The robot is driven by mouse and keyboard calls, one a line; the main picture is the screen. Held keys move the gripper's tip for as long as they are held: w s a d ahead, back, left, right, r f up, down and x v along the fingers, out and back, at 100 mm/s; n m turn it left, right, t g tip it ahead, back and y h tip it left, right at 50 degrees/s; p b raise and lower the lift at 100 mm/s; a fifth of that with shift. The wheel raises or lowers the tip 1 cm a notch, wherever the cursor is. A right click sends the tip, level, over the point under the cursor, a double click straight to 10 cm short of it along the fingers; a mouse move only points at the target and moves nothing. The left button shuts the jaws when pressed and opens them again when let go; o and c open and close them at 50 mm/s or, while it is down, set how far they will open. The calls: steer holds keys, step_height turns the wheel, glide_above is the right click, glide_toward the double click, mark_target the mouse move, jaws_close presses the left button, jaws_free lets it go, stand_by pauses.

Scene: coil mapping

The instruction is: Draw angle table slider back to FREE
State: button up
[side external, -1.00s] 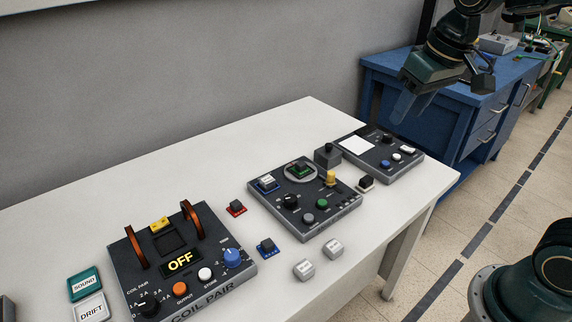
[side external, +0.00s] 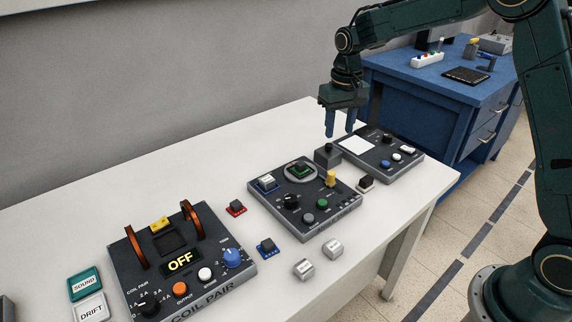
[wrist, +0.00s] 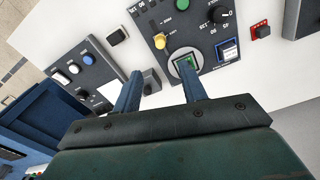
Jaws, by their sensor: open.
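The middle dark panel (side external: 283,213) carries a round angle table (side external: 287,174) with a green chip (side external: 300,169) on it. A yellow slider knob (side external: 330,178) stands near the panel's right edge; it also shows in the wrist view (wrist: 159,41). Its label is too small to read. My gripper (side external: 339,133) is open and empty, pointing down above the back of the table. It is behind and above the slider, apart from it. In the wrist view its two fingers (wrist: 162,80) are spread, with the slider beyond them.
A dark grey block (side external: 327,156) stands between the middle panel and the right panel (side external: 378,165), just below my fingers. The coil pair box (side external: 215,269), reading OFF, has two upright coils. Small chips and cubes lie in front. The table's back left is clear.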

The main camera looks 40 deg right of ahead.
mark_target(331, 172)
steer(key=shift+w+d+f, duration=0.1)
steer(key=shift+w+f, duration=0.25)
steer(key=shift+f, duration=0.2)
steer(key=shift+w+d+f, duration=0.1)
steer(key=shift+w+f, duration=0.2)
steer(key=shift+f, duration=0.2)
steer(key=shift+f, duration=6.85)
jaws_close()
